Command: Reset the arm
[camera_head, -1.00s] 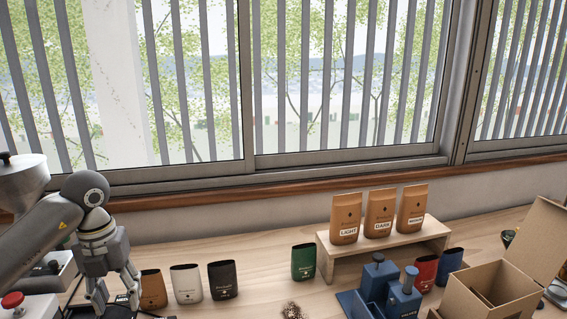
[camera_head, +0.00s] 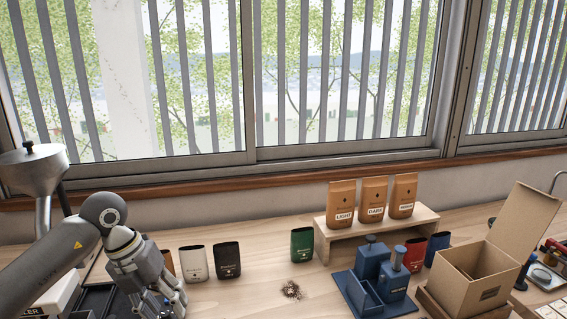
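My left arm comes in from the left, and my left gripper (camera_head: 172,303) hangs over the left part of the counter. Its fingers point down toward the lower edge of the view, seen at an angle, so how far they are apart is unclear. I see nothing clearly held in it. A brown pouch (camera_head: 169,262) is mostly hidden behind the gripper, with a white pouch (camera_head: 194,263) and a black pouch (camera_head: 227,261) just right of it. My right gripper is not in view.
Coffee beans (camera_head: 291,290) lie on the counter near a green pouch (camera_head: 302,245). A wooden riser (camera_head: 345,243) bears three brown bags. A blue sealer-like device (camera_head: 372,275) and an open cardboard box (camera_head: 478,276) stand right. A hopper (camera_head: 35,168) stands far left.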

